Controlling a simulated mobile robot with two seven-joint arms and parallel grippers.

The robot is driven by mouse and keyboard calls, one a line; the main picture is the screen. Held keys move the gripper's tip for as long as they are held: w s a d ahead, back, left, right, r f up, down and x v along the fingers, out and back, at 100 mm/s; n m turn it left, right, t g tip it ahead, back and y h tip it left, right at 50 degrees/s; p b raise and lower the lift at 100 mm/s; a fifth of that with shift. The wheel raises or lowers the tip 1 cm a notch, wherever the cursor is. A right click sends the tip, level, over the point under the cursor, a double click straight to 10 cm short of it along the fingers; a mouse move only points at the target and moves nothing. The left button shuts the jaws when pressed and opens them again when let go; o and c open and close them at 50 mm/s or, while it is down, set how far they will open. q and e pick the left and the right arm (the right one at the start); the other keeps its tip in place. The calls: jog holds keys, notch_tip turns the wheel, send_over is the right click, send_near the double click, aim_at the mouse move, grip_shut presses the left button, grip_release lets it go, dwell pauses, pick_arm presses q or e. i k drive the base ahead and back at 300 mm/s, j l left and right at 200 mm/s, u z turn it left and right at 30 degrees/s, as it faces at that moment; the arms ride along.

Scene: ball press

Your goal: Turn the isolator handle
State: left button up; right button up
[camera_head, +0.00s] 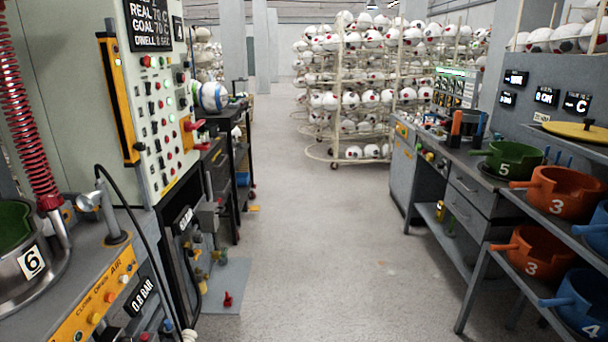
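A grey control panel (158,120) with several lit and unlit buttons and knobs stands at the left. On its right edge, a red handle (194,124) sits on a yellow plate (187,138); it looks like the isolator handle. It sticks out to the right from the panel. Its exact turn position is too small to tell. Neither of my grippers is in view, and nothing touches the handle.
A press bench with a pot marked 6 (32,262) is at the near left. A ball (214,96) rests behind the panel. Racks of balls (350,90) stand at the back. Shelves with orange pots (565,190) line the right. The floor (330,240) between is clear.

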aim_at(189, 127)
jog(key=i, duration=1.45)
jog(key=i+l+u, duration=0.1)
jog(key=i+u, duration=0.15)
jog(key=i, duration=0.2)
jog(key=i+l+u, duration=0.2)
jog(key=i, duration=0.3)
jog(key=i+l+u, duration=0.25)
jog(key=i, duration=0.2)
